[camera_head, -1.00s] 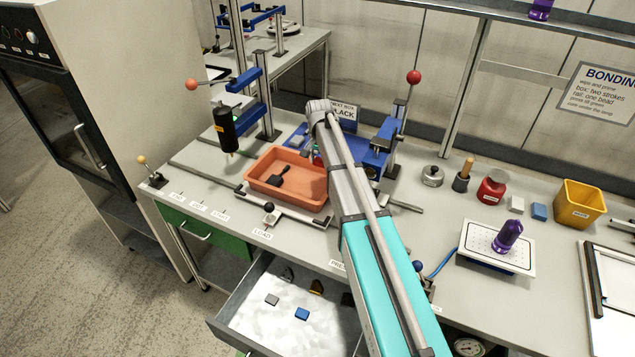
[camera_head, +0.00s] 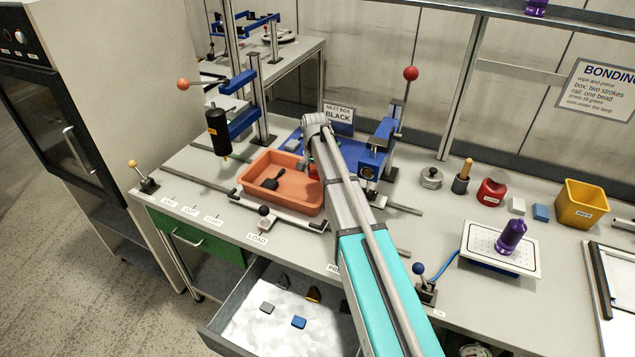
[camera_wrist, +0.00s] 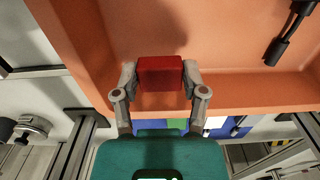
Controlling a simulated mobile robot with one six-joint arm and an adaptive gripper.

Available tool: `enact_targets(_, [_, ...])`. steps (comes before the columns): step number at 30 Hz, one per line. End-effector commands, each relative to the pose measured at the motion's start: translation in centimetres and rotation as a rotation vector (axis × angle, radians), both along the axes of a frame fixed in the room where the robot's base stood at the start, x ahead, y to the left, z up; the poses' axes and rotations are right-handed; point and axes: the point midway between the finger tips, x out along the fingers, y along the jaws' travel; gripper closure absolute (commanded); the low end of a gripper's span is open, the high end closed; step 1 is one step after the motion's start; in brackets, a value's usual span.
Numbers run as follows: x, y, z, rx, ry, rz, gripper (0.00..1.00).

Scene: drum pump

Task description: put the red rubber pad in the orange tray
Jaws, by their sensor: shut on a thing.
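The red rubber pad (camera_wrist: 160,73) is gripped between the two fingertips of my gripper (camera_wrist: 160,80) in the wrist view. Behind it is the orange tray (camera_wrist: 232,95), and the pad appears over the tray's inside near one wall. How high the pad is above the tray floor, or whether it touches, I cannot tell. In the head view the orange tray (camera_head: 254,193) stands on the bench left of my arm, with a black tool (camera_head: 270,184) lying in it. My arm hides most of the gripper and pad there, over the tray's right end.
A blue fixture (camera_head: 372,160) with a red-balled lever stands right of my arm. A black cylinder (camera_head: 218,130) hangs on a stand left of the tray. An open drawer (camera_head: 268,330) with small blocks is below. A yellow bin (camera_head: 580,205) stands at the right.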

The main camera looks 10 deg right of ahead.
Motion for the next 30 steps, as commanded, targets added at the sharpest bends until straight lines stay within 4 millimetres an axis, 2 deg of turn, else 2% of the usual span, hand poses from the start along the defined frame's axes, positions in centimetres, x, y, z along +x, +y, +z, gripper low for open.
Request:
enact_targets(15, [0.0,0.1,-3.5,0.0,0.0,0.001,0.74])
enact_targets(30, [0.0,0.1,-3.8,0.0,0.0,0.001,0.74])
